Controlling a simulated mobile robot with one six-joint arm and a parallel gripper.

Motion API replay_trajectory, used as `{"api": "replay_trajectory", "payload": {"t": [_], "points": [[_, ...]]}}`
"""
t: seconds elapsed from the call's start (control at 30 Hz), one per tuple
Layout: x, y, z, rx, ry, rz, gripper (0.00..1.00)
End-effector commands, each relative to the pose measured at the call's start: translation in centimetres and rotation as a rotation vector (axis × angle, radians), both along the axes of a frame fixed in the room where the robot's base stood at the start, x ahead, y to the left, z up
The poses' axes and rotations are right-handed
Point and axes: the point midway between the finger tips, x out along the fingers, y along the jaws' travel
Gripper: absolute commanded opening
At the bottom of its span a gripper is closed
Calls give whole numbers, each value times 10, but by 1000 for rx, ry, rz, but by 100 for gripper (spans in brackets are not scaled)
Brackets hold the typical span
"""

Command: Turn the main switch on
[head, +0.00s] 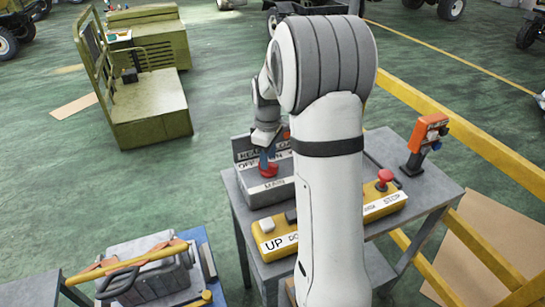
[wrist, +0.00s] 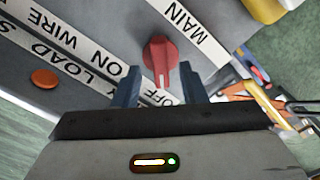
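The main switch is a red rotary knob (wrist: 160,55) on a grey box (head: 262,196) with a white MAIN label. My gripper (wrist: 158,76) is open, with one blue-grey finger on each side of the knob's pointer end. Gaps show between the fingers and the knob. In the head view my gripper (head: 264,157) is just above the red knob (head: 268,170), and my arm hides part of the table.
A yellow panel (head: 378,208) with UP and STOP labels and a red mushroom button (head: 385,176) lies in front. An orange device (head: 428,132) stands at the table's right. An orange indicator (wrist: 44,78) sits on the grey box. A yellow rail (head: 460,130) runs behind the table.

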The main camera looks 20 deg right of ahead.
Motion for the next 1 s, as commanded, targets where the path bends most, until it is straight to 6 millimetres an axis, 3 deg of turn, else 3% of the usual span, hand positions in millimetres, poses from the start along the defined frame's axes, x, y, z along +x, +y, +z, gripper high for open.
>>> {"api": "replay_trajectory", "payload": {"t": [0.2,0.47,0.9,1.0], "points": [[0,0,-17,0,0,0,38],[0,1,-19,-1,-1,0,38],[0,1,-18,-1,-1,1,2],[0,1,-18,-1,-1,1,0]]}}
